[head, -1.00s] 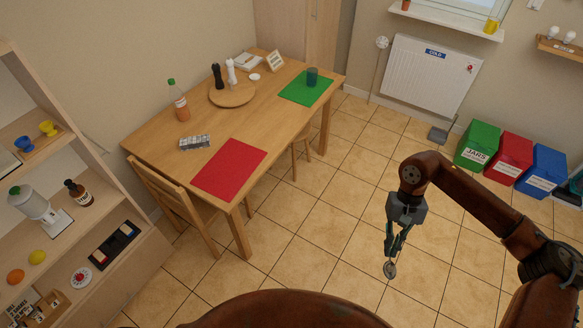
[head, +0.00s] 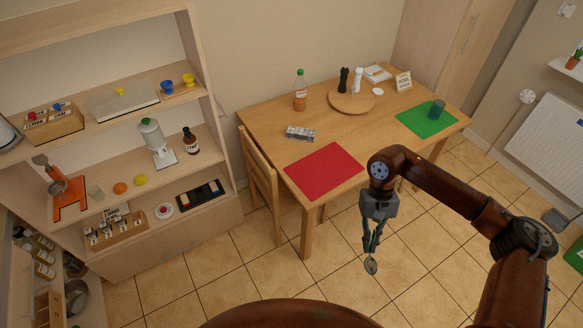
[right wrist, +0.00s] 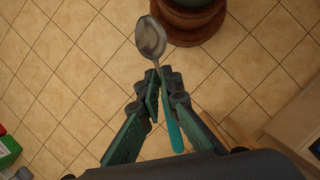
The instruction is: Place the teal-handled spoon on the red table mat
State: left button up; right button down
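The teal-handled spoon (right wrist: 151,40) is in my right gripper (right wrist: 165,90), which is shut on its handle; the metal bowl points away from the wrist. In the head view my right gripper (head: 371,240) hangs above the floor in front of the table, with the spoon's bowl (head: 371,266) pointing down. The red table mat (head: 323,170) lies flat and empty at the near left part of the wooden table (head: 262,127). The spoon is apart from the mat, to its lower right in the picture. My left gripper is not in view.
A grey patterned item (head: 300,133), a bottle (head: 300,92) and a round board (head: 351,101) stand behind the red mat. A chair (head: 260,172) stands at the table's left; a shelf (head: 120,183) is further left.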

aim_at(343, 158)
jog(key=u, duration=0.1)
jog(key=i, duration=1.65)
